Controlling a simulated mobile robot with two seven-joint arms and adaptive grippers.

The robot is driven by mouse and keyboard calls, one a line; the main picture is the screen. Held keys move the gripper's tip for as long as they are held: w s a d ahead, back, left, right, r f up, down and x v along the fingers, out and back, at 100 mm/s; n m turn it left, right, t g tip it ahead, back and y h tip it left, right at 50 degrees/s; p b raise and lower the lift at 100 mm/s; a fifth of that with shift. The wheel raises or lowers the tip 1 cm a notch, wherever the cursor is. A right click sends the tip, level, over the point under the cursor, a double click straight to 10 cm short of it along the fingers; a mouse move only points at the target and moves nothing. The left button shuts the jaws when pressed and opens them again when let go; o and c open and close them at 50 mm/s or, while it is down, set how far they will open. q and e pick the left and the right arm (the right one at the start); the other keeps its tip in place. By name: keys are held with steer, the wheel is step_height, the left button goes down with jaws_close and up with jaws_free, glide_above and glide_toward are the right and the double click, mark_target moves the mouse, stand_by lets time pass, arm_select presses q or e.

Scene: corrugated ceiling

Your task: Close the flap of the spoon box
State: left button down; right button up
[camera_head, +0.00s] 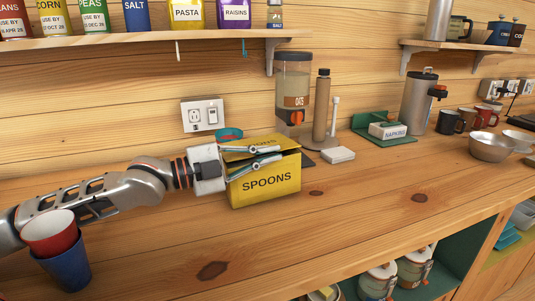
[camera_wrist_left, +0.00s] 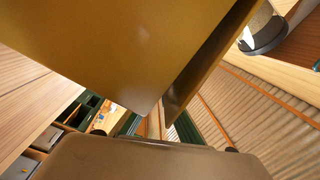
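The yellow spoon box (camera_head: 264,185), marked SPOONS, stands upright on the wooden counter. Its top flap (camera_head: 245,155) shows as a yellow panel behind and around my gripper; its exact angle is hard to tell. My right gripper is out of view.
A teal item (camera_head: 229,134) sits behind the box. The oats dispenser (camera_head: 293,90), a brown bottle (camera_head: 322,105) and a white block (camera_head: 338,155) stand to its right. The counter in front is clear.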

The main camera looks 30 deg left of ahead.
arm_select(q)
steer(key=c, duration=2.3)
jaws_free()
steer(key=shift+w+f, duration=0.1)
steer(key=shift+f, duration=0.1)
steer(key=shift+r, duration=0.15)
steer(key=shift+r, duration=4.95)
